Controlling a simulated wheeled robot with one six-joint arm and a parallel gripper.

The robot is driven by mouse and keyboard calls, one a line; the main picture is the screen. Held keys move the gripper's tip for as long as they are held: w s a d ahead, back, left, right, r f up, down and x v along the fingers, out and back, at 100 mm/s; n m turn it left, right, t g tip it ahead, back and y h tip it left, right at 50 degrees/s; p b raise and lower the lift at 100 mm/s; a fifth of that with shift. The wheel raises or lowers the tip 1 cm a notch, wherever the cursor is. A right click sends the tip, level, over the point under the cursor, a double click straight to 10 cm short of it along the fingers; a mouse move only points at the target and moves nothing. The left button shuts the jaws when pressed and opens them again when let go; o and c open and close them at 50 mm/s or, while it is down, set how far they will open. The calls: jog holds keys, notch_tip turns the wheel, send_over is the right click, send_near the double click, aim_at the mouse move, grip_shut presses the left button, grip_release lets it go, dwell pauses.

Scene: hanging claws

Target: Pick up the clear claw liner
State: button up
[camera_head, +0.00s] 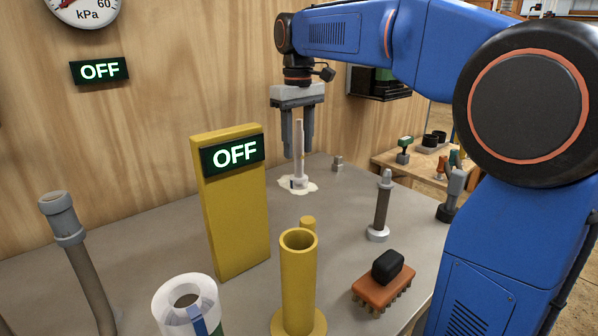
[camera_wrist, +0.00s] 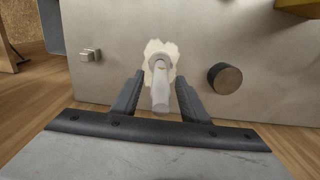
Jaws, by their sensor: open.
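The clear claw liner (camera_head: 299,154) looks like a slim, pale, translucent tube. It stands upright on a cream patch (camera_head: 284,184) on the grey table. My gripper (camera_head: 298,152) is open and points down, with one finger on each side of the tube's upper part. In the wrist view the liner (camera_wrist: 160,88) lies between the two fingertips of my gripper (camera_wrist: 158,92), with its base on the cream patch. Whether either finger touches it, I cannot tell.
A yellow OFF panel (camera_head: 232,205) stands left of the liner. A yellow tube (camera_head: 298,285) stands in front. A dark rod with a pale base (camera_head: 381,208) and an orange brush (camera_head: 383,285) are to the right. A small grey block (camera_head: 338,163) sits behind. The wooden wall is close behind.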

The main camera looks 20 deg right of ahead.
jog(key=shift+f, duration=1)
grip_shut()
jog(key=shift+r, duration=0.1)
